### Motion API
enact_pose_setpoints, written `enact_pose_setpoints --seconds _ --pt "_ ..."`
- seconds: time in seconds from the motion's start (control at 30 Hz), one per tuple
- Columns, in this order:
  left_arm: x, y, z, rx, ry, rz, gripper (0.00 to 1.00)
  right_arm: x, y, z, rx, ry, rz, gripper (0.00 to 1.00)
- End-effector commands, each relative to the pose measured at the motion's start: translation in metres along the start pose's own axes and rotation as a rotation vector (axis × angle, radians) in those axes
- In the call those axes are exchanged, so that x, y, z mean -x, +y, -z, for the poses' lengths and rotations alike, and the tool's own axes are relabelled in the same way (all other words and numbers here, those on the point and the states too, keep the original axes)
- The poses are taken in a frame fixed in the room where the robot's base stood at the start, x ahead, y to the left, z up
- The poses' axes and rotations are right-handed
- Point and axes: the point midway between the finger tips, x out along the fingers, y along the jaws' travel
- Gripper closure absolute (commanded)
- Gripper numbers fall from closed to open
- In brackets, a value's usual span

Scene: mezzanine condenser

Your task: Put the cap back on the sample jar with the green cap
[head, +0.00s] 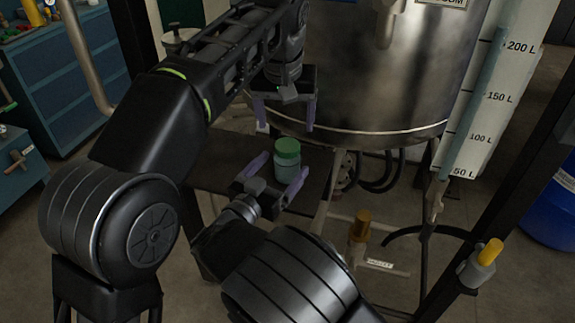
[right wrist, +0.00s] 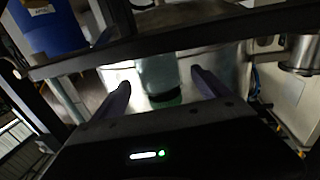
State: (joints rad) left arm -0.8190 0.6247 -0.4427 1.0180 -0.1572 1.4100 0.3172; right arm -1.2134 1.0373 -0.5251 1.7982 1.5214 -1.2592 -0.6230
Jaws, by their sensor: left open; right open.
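The sample jar (head: 287,168), pale blue-green, stands upright on a dark bench. The green cap (head: 288,147) rests on its top; I cannot tell whether it is screwed down. My right gripper (head: 285,161) is open, with one purple finger on each side of the jar's body. The right wrist view shows the jar (right wrist: 158,72) between the fingers, with the cap (right wrist: 165,103) partly hidden by the gripper body. My left gripper (head: 286,126) is open and empty, fingers pointing down, just above the cap.
A large steel tank (head: 370,80) stands close behind the jar. The dark bench top (head: 225,155) is bare to the jar's left. A white litre scale (head: 500,90) and a blue drum (head: 553,205) are at the right. A blue drawer cabinet (head: 65,85) is at the left.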

Motion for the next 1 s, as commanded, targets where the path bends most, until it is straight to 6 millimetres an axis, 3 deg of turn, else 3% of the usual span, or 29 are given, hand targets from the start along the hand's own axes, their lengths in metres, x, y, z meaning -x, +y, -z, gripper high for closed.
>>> enact_pose_setpoints --seconds 0.4,0.77,1.0 --pt "0.0 0.0 0.0 0.0 0.0 0.0 0.23 -0.053 0.0 0.0 0.0 0.001 0.001 0.14" --pt "0.0 0.0 0.0 0.0 0.0 0.0 0.23 -0.058 0.0 0.001 0.0 0.001 0.001 0.14" --pt "0.0 0.0 0.0 0.0 0.0 0.0 0.23 -0.057 0.0 0.001 0.0 0.001 0.001 0.34"
